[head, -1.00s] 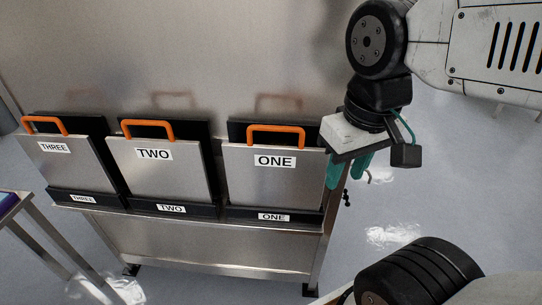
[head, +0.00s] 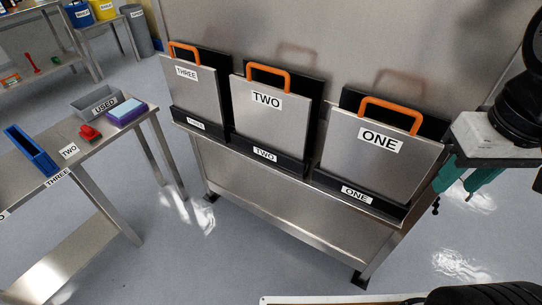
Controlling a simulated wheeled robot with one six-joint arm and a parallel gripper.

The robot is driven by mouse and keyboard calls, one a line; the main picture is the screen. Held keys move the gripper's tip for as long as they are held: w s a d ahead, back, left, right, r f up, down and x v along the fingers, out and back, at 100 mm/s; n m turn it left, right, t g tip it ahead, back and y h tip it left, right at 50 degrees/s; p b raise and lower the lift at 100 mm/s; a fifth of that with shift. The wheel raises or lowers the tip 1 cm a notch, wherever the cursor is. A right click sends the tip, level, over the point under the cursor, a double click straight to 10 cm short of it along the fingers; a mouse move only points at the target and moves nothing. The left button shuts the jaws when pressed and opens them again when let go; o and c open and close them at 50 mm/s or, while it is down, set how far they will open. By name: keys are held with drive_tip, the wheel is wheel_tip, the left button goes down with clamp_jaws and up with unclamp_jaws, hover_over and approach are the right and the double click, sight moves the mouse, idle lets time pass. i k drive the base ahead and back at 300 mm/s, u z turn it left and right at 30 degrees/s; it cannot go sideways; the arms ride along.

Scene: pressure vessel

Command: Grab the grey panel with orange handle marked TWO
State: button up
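The grey panel marked TWO (head: 270,116) stands upright, leaning back slightly, in the middle black holder (head: 266,154), which also carries a TWO label. Its orange handle (head: 268,70) arches over its top edge. My gripper (head: 467,180), with green fingers, hangs at the right edge of the head view, beside panel ONE and well to the right of panel TWO. The two fingers look apart, and nothing shows between them. Part of my arm is cut off by the frame edge.
Panel THREE (head: 192,88) stands left of panel TWO, and panel ONE (head: 377,152) stands to its right, nearer my gripper. A steel table (head: 110,147) at left holds a grey USED bin (head: 93,103), a blue tray (head: 31,151) and a red item (head: 89,133). Open floor lies between.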

sight(268, 117)
drive_tip(key=k, duration=0.45)
drive_tip(key=u, duration=0.85)
drive_tip(key=i, duration=0.55)
drive_tip(key=z, duration=0.4)
